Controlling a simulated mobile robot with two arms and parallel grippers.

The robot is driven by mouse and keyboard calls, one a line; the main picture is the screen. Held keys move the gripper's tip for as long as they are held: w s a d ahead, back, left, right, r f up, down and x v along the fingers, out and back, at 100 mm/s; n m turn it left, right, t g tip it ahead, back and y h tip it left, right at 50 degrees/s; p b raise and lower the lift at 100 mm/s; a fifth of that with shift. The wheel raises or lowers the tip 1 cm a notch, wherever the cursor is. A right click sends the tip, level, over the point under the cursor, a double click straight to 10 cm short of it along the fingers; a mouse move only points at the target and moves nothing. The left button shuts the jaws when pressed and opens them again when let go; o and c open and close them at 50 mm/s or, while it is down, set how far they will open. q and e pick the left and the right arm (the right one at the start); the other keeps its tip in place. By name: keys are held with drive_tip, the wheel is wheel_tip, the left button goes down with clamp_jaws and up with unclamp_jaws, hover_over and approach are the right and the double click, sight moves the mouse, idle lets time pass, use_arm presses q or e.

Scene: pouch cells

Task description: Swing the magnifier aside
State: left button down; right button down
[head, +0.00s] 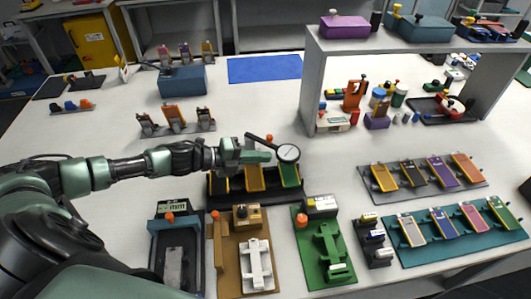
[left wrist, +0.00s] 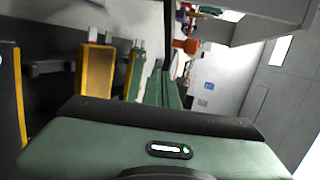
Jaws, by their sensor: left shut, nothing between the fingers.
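The magnifier (head: 288,153) is a round pale lens in a dark rim, on a thin dark arm that runs up and left from it. It sits above the right part of a dark tray (head: 213,187) that holds yellow and green slanted pieces. My left gripper (head: 268,156) is shut and empty, just left of the lens and below its arm. I cannot tell whether its fingertips touch the magnifier. In the left wrist view the green fingers (left wrist: 170,90) show close together, and the magnifier cannot be made out. My right gripper is not in view.
In front stand a brown fixture (head: 232,275), a green fixture (head: 312,272) and a grey one (head: 190,225). Racks with coloured pouches (head: 440,235) lie at right. A grey shelf (head: 312,85) with bottles beneath stands at back right. The white table is clear right of the lens.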

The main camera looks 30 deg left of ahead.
sight(279, 150)
use_arm(q)
drive_tip(key=shift+w+d, duration=0.4)
drive_tip(key=shift+w, duration=0.05)
drive_tip(key=w+n+t+y, duration=0.1)
drive_tip(key=w+d+n+y+p, duration=0.1)
drive_tip(key=n+t+y+p, duration=0.1)
drive_tip(key=shift+w+d+r+n+t+y, duration=0.1)
drive_tip(key=shift+w+d+n+t+y, duration=0.2)
drive_tip(key=shift+w+y, duration=0.1)
drive_tip(key=w+n+t+y, duration=0.1)
drive_tip(key=w+n+y, duration=0.2)
drive_tip(key=y, duration=0.1)
drive_tip(key=shift+w+d+n+p, duration=0.1)
drive_tip(key=shift+w+n+p, duration=0.1)
drive_tip(key=shift+n+p, duration=0.15)
drive_tip(key=shift+w+a, duration=0.2)
drive_tip(key=shift+w, duration=0.45)
